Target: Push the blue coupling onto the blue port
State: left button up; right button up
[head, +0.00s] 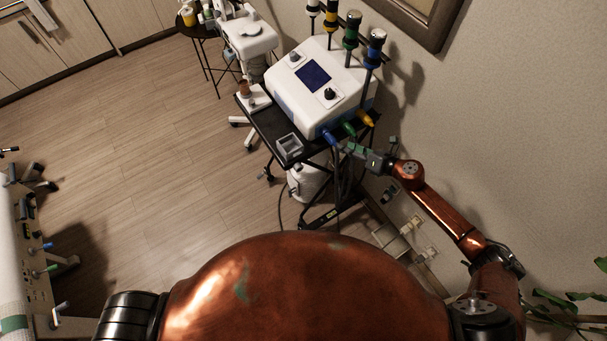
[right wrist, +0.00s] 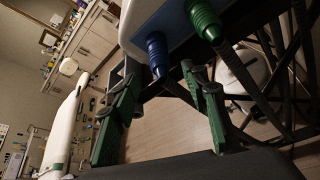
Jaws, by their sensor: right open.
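The white machine (head: 315,80) stands on a black cart, with a row of blue, green and yellow conical fittings along its lower front edge. The blue fitting (head: 328,137) is at the left of the row. In the right wrist view it is a ribbed blue cone (right wrist: 157,52) pointing down towards the gap between my fingers. I cannot tell where port ends and coupling begins. My right gripper (head: 347,148) is just right of and below the blue fitting. In the wrist view its green fingers (right wrist: 158,78) are apart, with nothing clearly held. My left gripper is out of view.
The green fitting (head: 349,129) and yellow fitting (head: 366,118) are close beside the blue one. A grey open box (head: 289,146) sits on the cart's front corner. Dark hoses hang below. The wall is close on the right; open floor (head: 150,150) is on the left.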

jog(key=shift+s+d+r, duration=0.25)
jog(key=shift+s+d, duration=0.1)
jog(key=shift+d, duration=0.05)
jog(key=v, duration=1.2)
